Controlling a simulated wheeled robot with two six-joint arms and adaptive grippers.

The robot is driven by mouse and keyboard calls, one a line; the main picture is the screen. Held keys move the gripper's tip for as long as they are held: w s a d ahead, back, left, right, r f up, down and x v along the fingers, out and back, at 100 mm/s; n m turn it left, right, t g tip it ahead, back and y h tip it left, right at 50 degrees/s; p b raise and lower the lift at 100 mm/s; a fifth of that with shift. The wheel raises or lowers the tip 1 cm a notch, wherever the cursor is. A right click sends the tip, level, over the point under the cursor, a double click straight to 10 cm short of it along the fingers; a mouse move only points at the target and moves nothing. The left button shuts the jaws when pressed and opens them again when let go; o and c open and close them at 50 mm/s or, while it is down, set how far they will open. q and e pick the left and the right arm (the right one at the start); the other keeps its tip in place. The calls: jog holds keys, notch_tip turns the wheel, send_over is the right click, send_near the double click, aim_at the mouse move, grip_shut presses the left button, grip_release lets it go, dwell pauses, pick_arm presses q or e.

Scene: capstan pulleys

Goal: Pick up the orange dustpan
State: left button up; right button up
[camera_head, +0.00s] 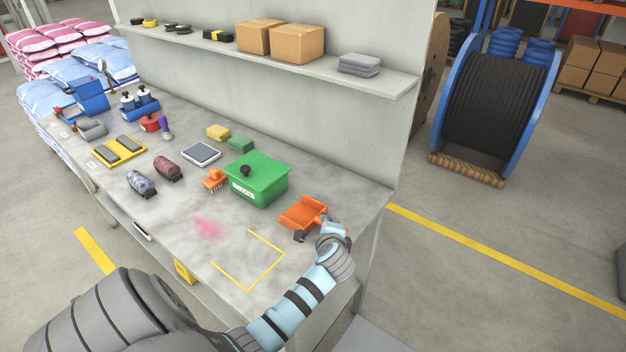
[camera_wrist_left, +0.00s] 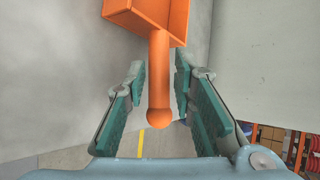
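The orange dustpan (camera_head: 300,212) lies near the right end of the grey workbench, with its handle pointing toward the lower right. My left gripper (camera_head: 313,230) is at the handle end and hides part of it. In the left wrist view, the orange dustpan (camera_wrist_left: 159,12) has its round-ended handle between the two teal-padded fingers of my left gripper (camera_wrist_left: 160,80). The fingers are apart, with gaps visible on both sides of the handle. My right gripper is in neither view.
A green lidded box (camera_head: 256,180) stands just left of the dustpan, with a small orange brush (camera_head: 214,180) beyond it. A yellow outline (camera_head: 262,275) marks clear bench (camera_head: 180,215) in front. A shelf (camera_head: 390,82) with cardboard boxes (camera_head: 297,43) overhangs the back.

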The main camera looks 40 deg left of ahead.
aim_at(316, 219)
pick_arm(q)
jog(key=x, duration=0.3)
jog(key=shift+s+a+b, duration=0.1)
jog(key=shift+a+b, duration=0.05)
jog(key=shift+b, duration=0.15)
grip_shut()
